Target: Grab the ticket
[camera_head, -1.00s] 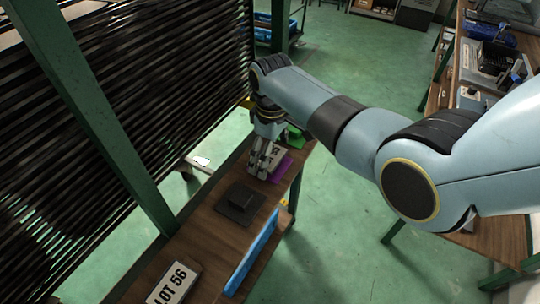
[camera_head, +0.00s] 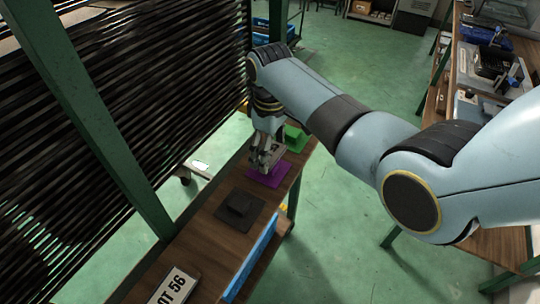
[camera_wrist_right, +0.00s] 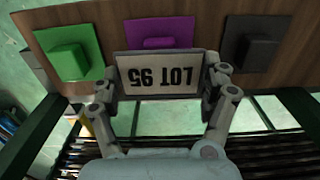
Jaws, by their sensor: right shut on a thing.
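The ticket (camera_wrist_right: 158,74) is a pale card with a dark border and upside-down "LOT" lettering with a number in the right wrist view. My right gripper (camera_wrist_right: 160,82) is shut on it, with a finger at each side edge. In the head view the right gripper (camera_head: 263,160) is over the purple panel (camera_head: 270,176), and the ticket is hard to make out there. The purple panel is partly hidden behind the ticket in the wrist view (camera_wrist_right: 160,30). My left gripper is not in view.
A green panel (camera_head: 296,139) and a black panel (camera_head: 252,205), each with a raised block, flank the purple one on a narrow wooden table. A "LOT 56" card (camera_head: 175,287) and an upright blue strip (camera_head: 252,256) are nearer. A dark slatted rack (camera_head: 190,70) stands at left.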

